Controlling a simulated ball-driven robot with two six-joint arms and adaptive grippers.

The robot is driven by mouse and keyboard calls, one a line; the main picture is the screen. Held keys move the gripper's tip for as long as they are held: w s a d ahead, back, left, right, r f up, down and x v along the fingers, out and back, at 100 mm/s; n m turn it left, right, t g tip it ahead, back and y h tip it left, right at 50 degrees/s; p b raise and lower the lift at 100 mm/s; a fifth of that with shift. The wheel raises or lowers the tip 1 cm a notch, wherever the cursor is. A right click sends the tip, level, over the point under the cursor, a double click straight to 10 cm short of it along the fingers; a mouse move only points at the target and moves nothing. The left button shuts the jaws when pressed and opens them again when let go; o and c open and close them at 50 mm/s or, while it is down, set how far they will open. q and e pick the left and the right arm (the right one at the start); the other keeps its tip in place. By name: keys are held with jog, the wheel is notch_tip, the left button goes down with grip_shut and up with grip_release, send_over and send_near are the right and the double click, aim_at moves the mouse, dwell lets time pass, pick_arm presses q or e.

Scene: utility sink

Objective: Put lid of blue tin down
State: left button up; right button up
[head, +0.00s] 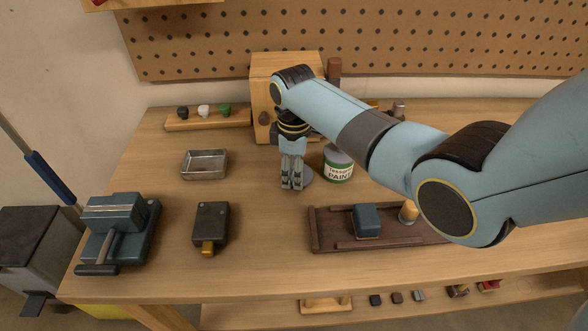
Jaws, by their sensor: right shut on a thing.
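My right gripper (292,187) points down over the middle of the bench. It is shut on the lid (307,177), a grey-blue disc that shows mostly at the gripper's right side; the fingers hide the rest. The lid is at or just above the bench top; I cannot tell if it touches. A paint tin (339,170) with a white and green label stands just right of the gripper, partly behind my right arm. I see no tin that is clearly blue. My left gripper is not in view.
A metal tray (205,164) lies to the left, a vise (117,229) at the left front edge, and a dark box (211,225) beside it. A brown tray (330,237) with a blue block (367,220) is front right. A wooden cabinet (262,70) stands behind. Bench front centre is clear.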

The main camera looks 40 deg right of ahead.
jog(key=o, duration=1.1)
jog(key=shift+f, duration=0.1)
jog(key=shift+o, duration=0.2)
notch_tip(320, 180, up, 12)
jog(key=shift+s+p, duration=0.15)
jog(key=shift+p, duration=0.15)
jog(key=shift+a, duration=0.1)
